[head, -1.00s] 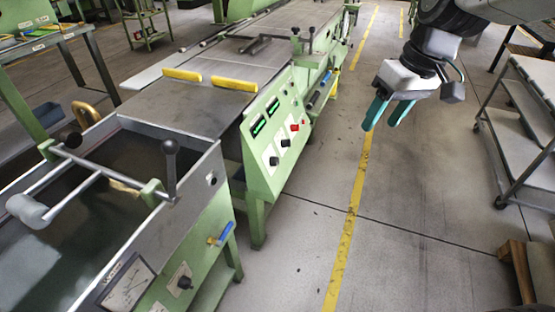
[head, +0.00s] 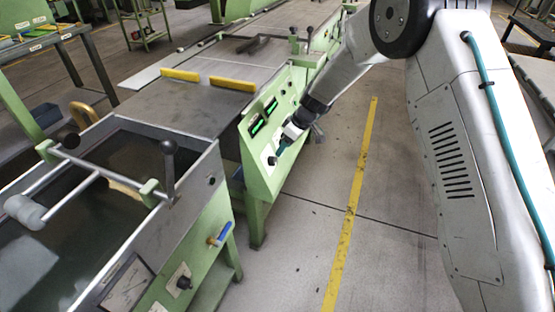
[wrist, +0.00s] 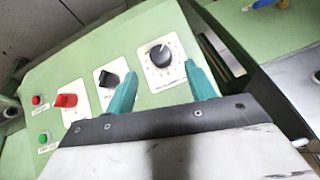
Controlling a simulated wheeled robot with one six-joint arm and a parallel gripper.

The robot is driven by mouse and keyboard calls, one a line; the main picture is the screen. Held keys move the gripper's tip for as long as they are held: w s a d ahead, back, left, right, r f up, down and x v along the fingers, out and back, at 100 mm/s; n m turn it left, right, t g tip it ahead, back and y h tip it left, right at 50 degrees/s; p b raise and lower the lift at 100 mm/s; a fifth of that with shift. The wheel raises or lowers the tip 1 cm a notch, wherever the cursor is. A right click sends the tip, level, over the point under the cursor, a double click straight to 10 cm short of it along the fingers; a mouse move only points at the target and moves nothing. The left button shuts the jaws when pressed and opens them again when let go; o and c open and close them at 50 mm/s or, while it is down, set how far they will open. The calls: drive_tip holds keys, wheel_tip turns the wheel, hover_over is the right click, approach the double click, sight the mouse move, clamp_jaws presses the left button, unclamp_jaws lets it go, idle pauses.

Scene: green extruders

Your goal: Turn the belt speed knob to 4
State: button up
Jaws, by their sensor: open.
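A round black knob (wrist: 160,55) with a marked dial on a white plate is on the green control panel (head: 257,183). I take it for the belt speed knob; its numbers and setting are too small to read. In the head view the knob (head: 271,160) shows low on the panel, just below my gripper (head: 281,148). In the wrist view my gripper (wrist: 160,73) is open, its teal fingers apart, with the knob showing between and beyond their tips. I cannot tell whether a finger touches it. My gripper holds nothing.
Beside the dial sit a black selector (wrist: 107,78) close to one finger, a red switch (wrist: 66,100), a red button (wrist: 37,100) and a green button (wrist: 44,137). Green displays (head: 257,127) are above. Open floor with a yellow line (head: 352,200) lies right of the machine.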

sight(276, 161)
drive_tip(key=x, duration=0.7)
drive_tip(key=shift+a+f, duration=0.1)
drive_tip(key=shift+f, duration=0.15)
drive_tip(key=c, duration=1)
